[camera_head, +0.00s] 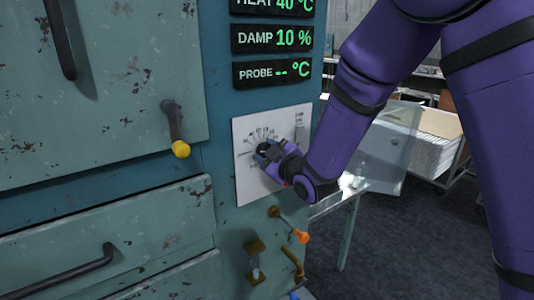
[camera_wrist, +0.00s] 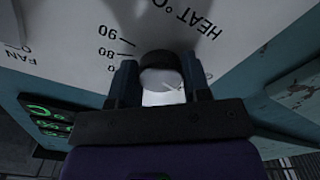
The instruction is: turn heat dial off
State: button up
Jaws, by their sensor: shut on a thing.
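The heat dial is a dark round knob on a white, scaled plate (camera_head: 245,135) on the blue-green cabinet front. In the wrist view the dark knob (camera_wrist: 160,58) sits between my two fingers, with a pale face below it. My gripper (camera_head: 264,154) is at the plate and shut on the knob; it also shows in the wrist view (camera_wrist: 160,85). The marks 80 and 90 and the word HEAT show upside down on the plate (camera_wrist: 85,25). My gripper hides much of the dial in the head view, so I cannot tell its setting.
Displays above read HEAT 40 °C (camera_head: 272,5), DAMP 10 % (camera_head: 272,38) and PROBE -- °C (camera_head: 272,72). A yellow-tipped lever (camera_head: 180,148) is at left, an orange-tipped lever (camera_head: 300,236) below the plate.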

jog(key=shift+n, duration=2.1)
jog(key=o, duration=0.9)
jog(key=v, duration=1)
jog(key=shift+s+d, duration=0.3)
jog(key=shift+d, duration=0.05)
